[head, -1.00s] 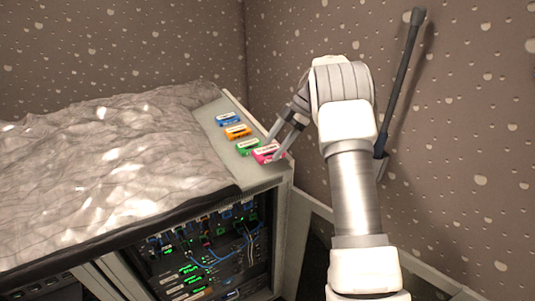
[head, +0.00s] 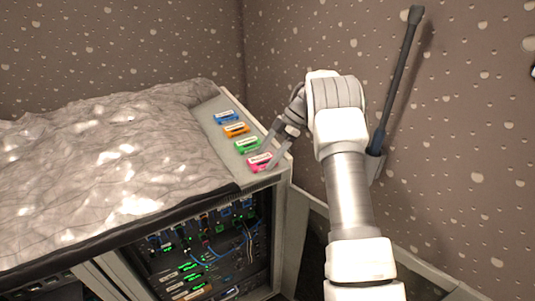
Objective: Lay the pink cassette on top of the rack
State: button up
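The pink cassette (head: 259,162) lies on the bare grey strip of the rack top (head: 212,120), at the near end of a row of cassettes by the right edge. My gripper (head: 268,158) reaches down to it from the right, with its fingers at the cassette's right side. The near finger shows beside the cassette; the far finger is partly hidden behind the hand. I cannot tell whether the fingers still touch the cassette or how far apart they are.
Green (head: 247,146), orange (head: 236,130) and blue (head: 226,117) cassettes lie in a row behind the pink one. A crumpled grey cloth (head: 90,170) covers the rack's left part. A dark rod (head: 395,85) stands at the wall on the right.

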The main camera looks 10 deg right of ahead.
jog(key=shift+o, duration=1.4)
jog(key=shift+r, duration=0.15)
